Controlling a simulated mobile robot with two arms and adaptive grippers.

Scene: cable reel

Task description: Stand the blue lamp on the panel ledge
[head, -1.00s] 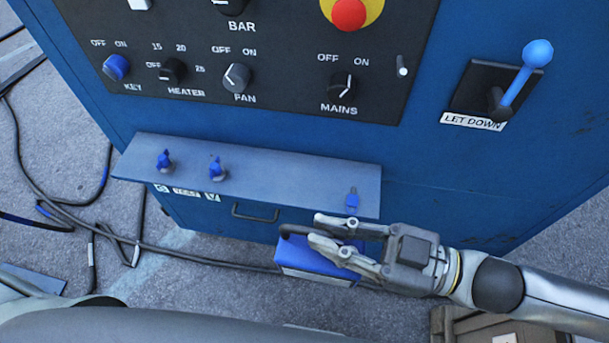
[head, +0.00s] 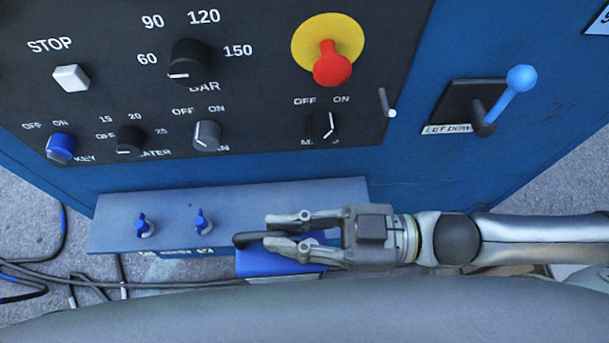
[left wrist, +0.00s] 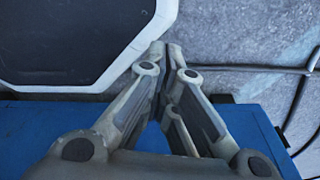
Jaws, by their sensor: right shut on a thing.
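The blue lamp (head: 275,264) is a boxy blue body with a black handle (head: 252,238). My right gripper (head: 272,230) is shut on the handle, with the lamp hanging below its fingers. The panel ledge (head: 240,200) is a blue-grey shelf under the controls. In the head view, the gripper and lamp overlap the ledge's front edge at its right part; the height between lamp and ledge is hard to tell. My left gripper (left wrist: 165,48) shows only in the left wrist view, with its fingertips together and nothing seen between them.
Two small blue-topped fittings (head: 143,225) (head: 202,221) stand on the left part of the ledge. Above are knobs, a red stop button (head: 332,64) and a blue-handled lever (head: 508,95). Black cables (head: 65,283) lie on the floor at left.

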